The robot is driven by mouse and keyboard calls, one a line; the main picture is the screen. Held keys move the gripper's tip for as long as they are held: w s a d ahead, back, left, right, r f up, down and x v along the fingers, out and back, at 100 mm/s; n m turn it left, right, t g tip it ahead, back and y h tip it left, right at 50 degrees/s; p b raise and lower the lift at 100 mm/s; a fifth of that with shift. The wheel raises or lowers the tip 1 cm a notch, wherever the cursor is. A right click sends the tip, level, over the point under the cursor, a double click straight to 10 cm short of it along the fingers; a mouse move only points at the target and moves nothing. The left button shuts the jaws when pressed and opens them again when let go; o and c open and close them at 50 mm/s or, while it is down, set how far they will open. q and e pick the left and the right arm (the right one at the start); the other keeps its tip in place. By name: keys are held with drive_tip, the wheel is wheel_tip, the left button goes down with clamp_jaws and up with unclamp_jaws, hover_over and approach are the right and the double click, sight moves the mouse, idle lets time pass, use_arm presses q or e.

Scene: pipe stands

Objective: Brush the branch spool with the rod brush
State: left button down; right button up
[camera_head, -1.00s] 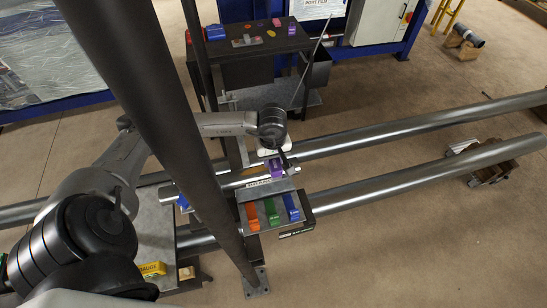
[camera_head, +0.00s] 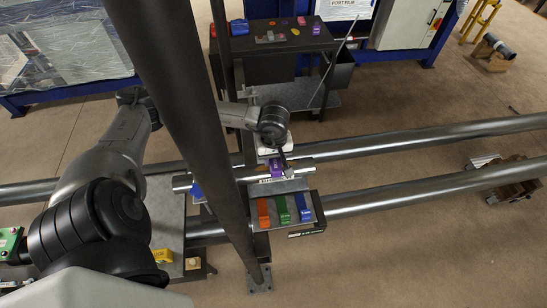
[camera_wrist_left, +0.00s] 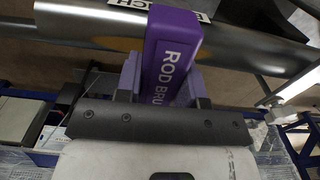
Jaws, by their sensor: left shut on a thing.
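The branch spool (camera_head: 300,166) is a grey metal pipe lying across the rack, with a white label reading BRANCH in part. It also shows across the top of the left wrist view (camera_wrist_left: 85,25), with brownish patches on its surface. The purple rod brush (camera_wrist_left: 172,50), lettered ROD BRU, lies across the spool in that view and hides part of it. It seems to touch the spool; the contact face is hidden. My left gripper (camera_wrist_left: 160,85) is shut on the brush. In the head view the brush shows small (camera_head: 278,168) below the left wrist. My right gripper is out of view.
A tray below the spool holds orange (camera_head: 263,212), green (camera_head: 283,209) and blue (camera_head: 303,207) pieces. A dark upright post (camera_head: 185,90) crosses the head view. Two long pipes (camera_head: 430,136) run to the right. A dark bench (camera_head: 275,47) with small items stands behind.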

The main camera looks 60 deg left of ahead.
use_arm(q)
drive_tip(key=shift+w+d+f+b, duration=0.1)
drive_tip(key=shift+w+d+b, duration=0.2)
drive_tip(key=shift+w, duration=0.4)
drive_tip(key=shift+w+d+b, duration=0.2)
drive_tip(key=shift+w+b, duration=0.1)
drive_tip(key=shift+w, duration=0.45)
drive_tip(key=shift+w+d+f+b, duration=0.1)
drive_tip(key=shift+w+d+b, duration=0.2)
drive_tip(key=shift+w, duration=0.4)
drive_tip(key=shift+s+a, duration=0.1)
drive_tip(key=shift+s+a, duration=0.2)
drive_tip(key=shift+s, duration=0.35)
drive_tip(key=shift+s+a+b, duration=0.2)
drive_tip(key=shift+s+b, duration=0.1)
drive_tip(key=shift+s, duration=0.35)
drive_tip(key=shift+s+a+b, duration=0.2)
drive_tip(key=shift+s+b, duration=0.05)
drive_tip(key=shift+s, duration=0.35)
drive_tip(key=shift+s+a+r, duration=0.15)
drive_tip(key=shift+s, duration=0.45)
